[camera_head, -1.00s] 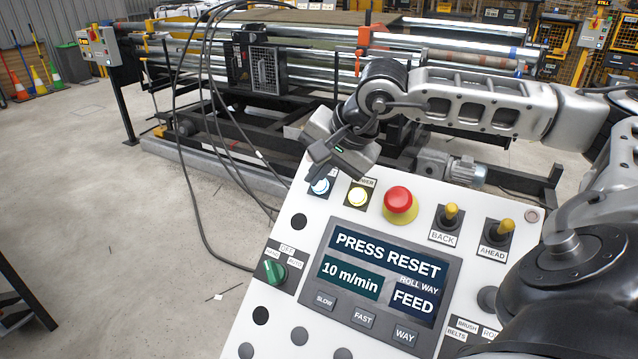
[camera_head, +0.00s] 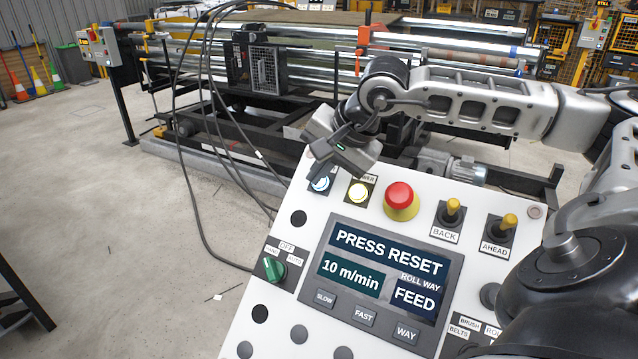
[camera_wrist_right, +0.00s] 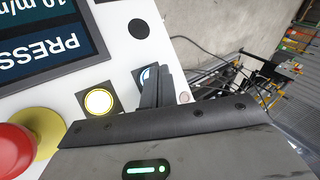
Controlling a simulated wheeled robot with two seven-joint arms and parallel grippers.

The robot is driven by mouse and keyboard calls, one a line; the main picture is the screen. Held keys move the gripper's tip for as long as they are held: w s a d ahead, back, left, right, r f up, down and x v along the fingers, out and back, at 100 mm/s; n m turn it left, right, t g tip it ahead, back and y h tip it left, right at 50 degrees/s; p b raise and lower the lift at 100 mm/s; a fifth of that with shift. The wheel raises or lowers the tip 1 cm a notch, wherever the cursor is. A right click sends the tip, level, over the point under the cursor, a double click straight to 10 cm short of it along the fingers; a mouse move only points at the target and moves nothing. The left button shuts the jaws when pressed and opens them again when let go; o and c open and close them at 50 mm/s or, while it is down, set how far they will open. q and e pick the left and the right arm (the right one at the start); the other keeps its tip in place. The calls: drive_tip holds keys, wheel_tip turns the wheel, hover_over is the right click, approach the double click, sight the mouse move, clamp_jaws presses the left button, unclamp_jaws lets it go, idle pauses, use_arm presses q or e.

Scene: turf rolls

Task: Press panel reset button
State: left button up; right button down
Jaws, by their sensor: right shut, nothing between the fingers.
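The white control panel (camera_head: 240,318) has a screen (camera_head: 388,267) that reads "PRESS RESET", "10 m/min" and "FEED". The blue reset button (camera_head: 320,184) with a white mark sits at the panel's top left corner, its label partly hidden. My right gripper (camera_head: 318,168) is shut and empty, with its fingertips just above this button in the head view. In the right wrist view the closed fingers (camera_wrist_right: 159,86) cover most of the blue button (camera_wrist_right: 145,75). I cannot tell whether they touch it. My left gripper is out of view.
Two yellow-tipped switches (camera_head: 453,206) stand further right, and a green selector (camera_head: 274,269) at lower left. Hanging black cables and the roller machine are behind.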

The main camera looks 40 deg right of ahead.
drive_tip(key=shift+w+d+f+b, duration=0.1)
drive_tip(key=shift+d+f+b, duration=0.25)
drive_tip(key=shift+b, duration=0.15)
idle(0.6)
drive_tip(key=shift+a, duration=0.1)
drive_tip(key=shift+a+r+p, duration=0.35)
drive_tip(key=shift+a+r, duration=0.15)
drive_tip(key=shift+r, duration=0.15)
drive_tip(key=a+r+p, duration=0.1)
drive_tip(key=r, duration=0.1)
drive_tip(key=s+a+r+p, duration=0.1)
drive_tip(key=a+r, duration=0.1)
drive_tip(key=shift+s+p, duration=0.1)
drive_tip(key=shift+p, duration=0.3)
drive_tip(key=shift+f, duration=0.1)
idle(0.7)
drive_tip(key=shift+s, duration=0.1)
